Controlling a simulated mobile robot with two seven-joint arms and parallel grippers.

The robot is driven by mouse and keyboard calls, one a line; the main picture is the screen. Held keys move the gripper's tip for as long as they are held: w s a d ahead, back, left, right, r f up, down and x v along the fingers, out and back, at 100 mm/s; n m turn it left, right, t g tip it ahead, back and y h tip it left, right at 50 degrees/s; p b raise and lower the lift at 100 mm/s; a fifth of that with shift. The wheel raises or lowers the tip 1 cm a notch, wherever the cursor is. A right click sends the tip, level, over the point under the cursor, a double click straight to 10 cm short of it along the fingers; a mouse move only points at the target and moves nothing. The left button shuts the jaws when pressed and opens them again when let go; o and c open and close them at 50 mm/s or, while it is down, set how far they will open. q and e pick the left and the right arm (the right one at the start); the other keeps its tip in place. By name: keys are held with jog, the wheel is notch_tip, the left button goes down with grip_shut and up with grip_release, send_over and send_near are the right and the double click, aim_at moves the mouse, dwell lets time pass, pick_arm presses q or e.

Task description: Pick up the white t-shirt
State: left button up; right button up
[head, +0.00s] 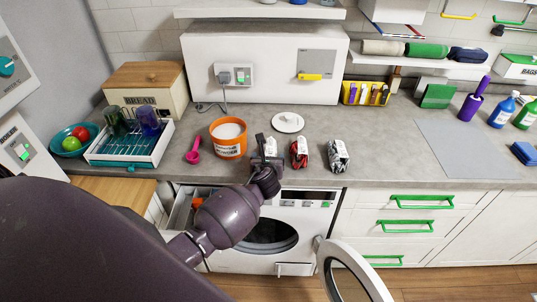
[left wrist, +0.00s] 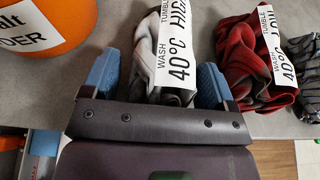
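The white t-shirt (left wrist: 150,50) is a crumpled bundle on the grey counter, with a white care label reading wash 40°C and tumble high. It also shows in the head view (head: 271,146), partly hidden by my left gripper. My left gripper (left wrist: 160,78) is open, its blue fingers on either side of the near part of the bundle. A gap shows at the left finger; I cannot tell whether the right finger touches the label. In the head view the gripper (head: 265,151) is at the counter's front part. My right gripper is not in view.
A red bundle (left wrist: 245,65) lies close to the right of the left gripper, with a striped bundle (head: 338,155) beyond. An orange powder tub (head: 229,139) stands at left, a white lid (head: 288,122) behind. Below, the washing machine (head: 285,215) has its door (head: 350,275) open.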

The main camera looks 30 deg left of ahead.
pick_arm(q)
jog(key=c, duration=0.8)
jog(key=shift+o, duration=0.2)
